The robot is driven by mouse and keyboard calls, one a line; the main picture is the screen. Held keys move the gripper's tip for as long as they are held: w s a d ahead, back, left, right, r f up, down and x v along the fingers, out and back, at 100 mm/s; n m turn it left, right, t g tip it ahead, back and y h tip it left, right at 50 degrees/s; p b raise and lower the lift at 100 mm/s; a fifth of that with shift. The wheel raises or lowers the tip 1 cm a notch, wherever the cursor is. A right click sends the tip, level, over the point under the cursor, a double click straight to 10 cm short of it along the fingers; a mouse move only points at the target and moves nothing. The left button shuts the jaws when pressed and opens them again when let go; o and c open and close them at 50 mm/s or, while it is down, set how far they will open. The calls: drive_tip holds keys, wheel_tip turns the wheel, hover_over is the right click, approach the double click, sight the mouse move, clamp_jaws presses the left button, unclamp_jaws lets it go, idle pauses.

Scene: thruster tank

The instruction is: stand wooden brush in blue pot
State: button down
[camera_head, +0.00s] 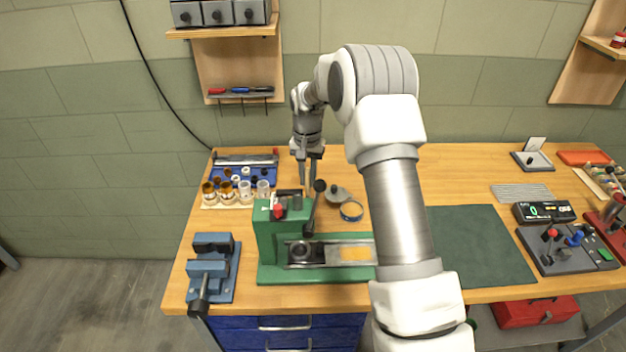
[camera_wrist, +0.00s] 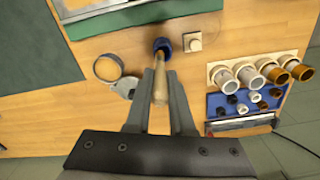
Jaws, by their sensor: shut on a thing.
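My gripper (camera_wrist: 160,80) is shut on the wooden brush (camera_wrist: 160,88), whose pale handle shows between the fingers in the wrist view. The far end of the brush meets the small blue pot (camera_wrist: 163,46) on the bench. I cannot tell how deep inside the pot it sits, or whether it touches the bottom. In the head view my gripper (camera_head: 308,158) points down above the bench, behind the green press, and a thin part of the brush (camera_head: 308,180) shows below it. The blue pot cannot be made out in the head view.
The green press (camera_head: 268,245) with its lever stands in front of my gripper. A round ring tin (camera_head: 351,210) and a grey lidded piece lie to the right. Several jars (camera_head: 227,192) and a blue rack (camera_wrist: 225,110) stand beside. A blue vise (camera_head: 210,270) is at front left.

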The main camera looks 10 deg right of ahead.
drive_tip(key=shift+w+a+f, duration=0.2)
drive_tip(key=shift+f+b, duration=1.95)
drive_tip(key=shift+f, duration=1.3)
drive_tip(key=c, duration=0.7)
unclamp_jaws()
drive_tip(key=shift+r, duration=0.1)
wheel_tip(320, 180, up, 16)
drive_tip(key=shift+f, duration=0.1)
drive_tip(key=shift+r, duration=0.75)
